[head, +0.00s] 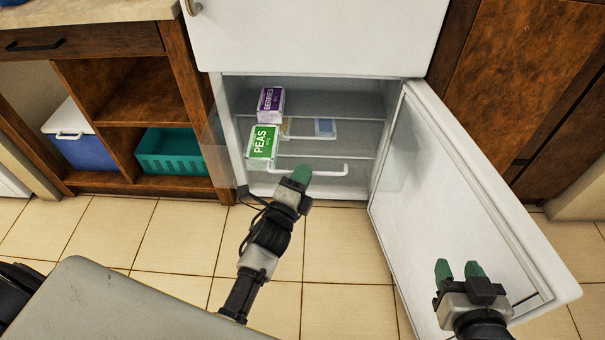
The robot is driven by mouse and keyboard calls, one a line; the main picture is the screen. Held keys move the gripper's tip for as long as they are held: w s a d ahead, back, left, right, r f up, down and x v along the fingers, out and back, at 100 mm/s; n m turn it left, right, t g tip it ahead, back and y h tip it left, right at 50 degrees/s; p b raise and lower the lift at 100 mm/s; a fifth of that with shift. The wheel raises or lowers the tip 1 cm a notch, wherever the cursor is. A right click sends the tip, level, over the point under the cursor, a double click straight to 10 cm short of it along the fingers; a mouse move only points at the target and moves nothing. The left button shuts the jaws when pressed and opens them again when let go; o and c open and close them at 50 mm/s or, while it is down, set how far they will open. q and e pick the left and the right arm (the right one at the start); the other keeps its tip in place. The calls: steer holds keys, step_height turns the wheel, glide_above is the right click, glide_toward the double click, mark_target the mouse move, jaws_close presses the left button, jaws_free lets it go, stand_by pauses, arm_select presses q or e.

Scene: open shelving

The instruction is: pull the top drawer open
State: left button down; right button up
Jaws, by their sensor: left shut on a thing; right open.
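The open lower compartment (345,105) of a white fridge holds a clear drawer with a white bar handle (335,173). A see-through panel (218,155), apparently part of the drawer, overlaps the left edge of the opening, so the drawer seems to stand partly out. My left gripper (301,174) is shut on the handle, near its middle, and its fingers hide part of the bar. A green PEAS box (263,143) and a purple BERRIES box (270,103) show inside the compartment. My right gripper (459,270) is open and empty, in front of the open door.
The fridge door (440,190) hangs open to the right, close to my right gripper. A wooden shelf unit (130,105) at the left holds a teal basket (180,155) and a blue and white cooler (75,140). The tiled floor (340,245) before the fridge is clear.

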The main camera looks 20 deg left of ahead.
arm_select(q)
steer(key=c, duration=1.2)
jaws_free()
steer(key=shift+s, duration=0.1)
steer(key=p+v, duration=0.1)
steer(key=v, duration=0.9)
steer(key=shift+s, duration=0.3)
arm_select(e)
steer(key=s+f+g, duration=0.1)
steer(key=s+d+f+g, duration=0.1)
steer(key=s+f+g+h, duration=0.1)
steer(key=shift+d+f, duration=0.1)
steer(key=shift+d, duration=0.15)
arm_select(q)
steer(key=shift+a, duration=0.1)
